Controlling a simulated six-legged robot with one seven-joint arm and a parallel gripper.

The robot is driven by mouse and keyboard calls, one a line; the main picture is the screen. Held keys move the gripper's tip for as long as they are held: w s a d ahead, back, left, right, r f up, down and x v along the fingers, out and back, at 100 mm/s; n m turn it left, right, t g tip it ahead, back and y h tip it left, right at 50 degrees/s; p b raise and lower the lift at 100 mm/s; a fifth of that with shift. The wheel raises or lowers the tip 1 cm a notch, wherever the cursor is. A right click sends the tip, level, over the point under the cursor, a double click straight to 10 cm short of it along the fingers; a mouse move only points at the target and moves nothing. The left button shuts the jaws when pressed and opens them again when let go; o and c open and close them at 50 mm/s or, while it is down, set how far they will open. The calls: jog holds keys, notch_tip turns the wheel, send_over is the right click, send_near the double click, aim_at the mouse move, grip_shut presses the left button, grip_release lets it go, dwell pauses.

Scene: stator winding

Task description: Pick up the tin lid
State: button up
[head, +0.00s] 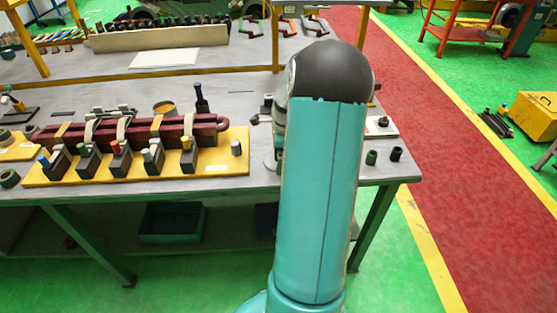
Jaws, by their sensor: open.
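My teal arm with its dark rounded joint stands in the middle of the head view and covers part of the bench. My gripper is hidden behind it, and I cannot make out its fingertips. A pale grey round edge (271,162) shows on the bench just left of my arm. It may be the tin lid, but most of it is covered and I cannot be sure. A small round tin (165,107) with amber contents stands open behind the yellow board.
A yellow board (215,172) with dark red coils, clamps and pegs fills the bench's left part. Two small dark cylinders (371,157) (396,154) stand near the bench's right corner. A dark upright tool (201,99) stands behind the board. Grey bench top (150,190) is bare along the front.

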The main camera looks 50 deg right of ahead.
jog(key=c, duration=0.8)
jog(key=shift+r, duration=0.1)
